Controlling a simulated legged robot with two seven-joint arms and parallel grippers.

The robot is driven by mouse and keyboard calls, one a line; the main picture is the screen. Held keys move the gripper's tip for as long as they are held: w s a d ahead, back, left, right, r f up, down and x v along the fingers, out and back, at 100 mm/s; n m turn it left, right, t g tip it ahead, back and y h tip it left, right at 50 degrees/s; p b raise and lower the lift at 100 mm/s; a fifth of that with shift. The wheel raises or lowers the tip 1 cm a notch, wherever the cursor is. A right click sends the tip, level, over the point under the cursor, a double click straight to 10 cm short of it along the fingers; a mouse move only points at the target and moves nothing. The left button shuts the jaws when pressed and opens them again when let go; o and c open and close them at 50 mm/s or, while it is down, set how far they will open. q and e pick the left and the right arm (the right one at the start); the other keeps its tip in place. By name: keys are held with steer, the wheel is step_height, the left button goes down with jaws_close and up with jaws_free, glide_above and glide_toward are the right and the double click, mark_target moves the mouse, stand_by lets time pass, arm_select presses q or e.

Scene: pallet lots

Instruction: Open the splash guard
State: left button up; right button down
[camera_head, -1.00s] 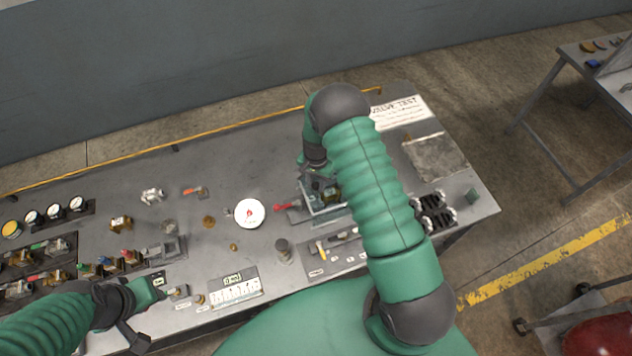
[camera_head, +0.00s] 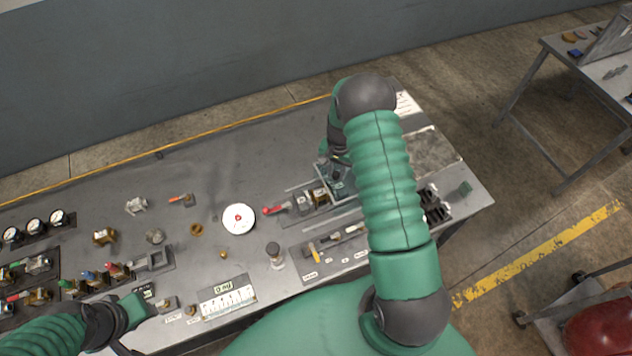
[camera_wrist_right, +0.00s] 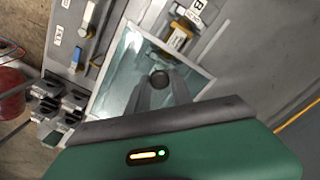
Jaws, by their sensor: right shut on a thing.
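The splash guard is a clear box with a pale rim; it shows in the head view (camera_head: 346,197) at the right part of the bench and large in the right wrist view (camera_wrist_right: 127,68). My right gripper (camera_wrist_right: 160,82) is shut on its dark round knob. In the head view my right gripper (camera_head: 338,178) is partly hidden by my own arm.
A tool panel (camera_head: 325,250) lies in front. Black clamps (camera_head: 434,205) and a grey plate (camera_head: 433,150) are to the right. The bench's back left is mostly clear.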

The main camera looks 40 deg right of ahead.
steer(key=d+b, duration=0.1)
steer(key=d, duration=0.2)
steer(key=s+d+b, duration=0.1)
steer(key=d, duration=0.3)
steer(key=shift+s+d, duration=0.2)
steer(key=shift+s+d+r+b, duration=0.1)
steer(key=shift+s+d+b, duration=0.15)
steer(key=shift+d, duration=0.4)
steer(key=shift+w, duration=0.1)
steer(key=c, duration=1.1)
jaws_free()
step_height(320, 180, up, 16)
steer(key=b, duration=0.4)
steer(key=shift+r, duration=0.25)
steer(key=shift+d, duration=0.1)
